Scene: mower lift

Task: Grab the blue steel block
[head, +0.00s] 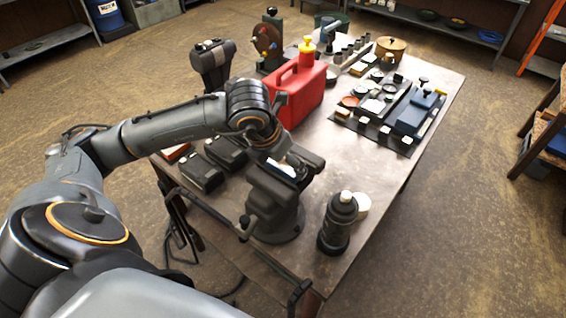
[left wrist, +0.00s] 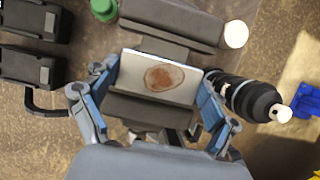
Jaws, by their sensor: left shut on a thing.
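My left gripper (head: 281,168) is down at the dark vise (head: 272,212) near the front of the workbench. In the left wrist view, its two blue-sided fingers (left wrist: 155,92) stand on either side of a pale block (left wrist: 130,68) with a brown rust-like patch, and they are shut on it. The block sits at the vise jaws; I cannot tell whether the jaws clamp it. Its top looks pale rather than clearly blue. A separate dark blue block-like piece (head: 416,113) lies on the mat at the right of the bench. My right gripper is not in view.
A black bottle (head: 337,228) stands right of the vise, beside a white round lid (head: 362,205). Black battery-like boxes (head: 201,172) lie left. A red fuel can (head: 298,92) stands behind. Bare tabletop (head: 345,155) lies between the can and the mat.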

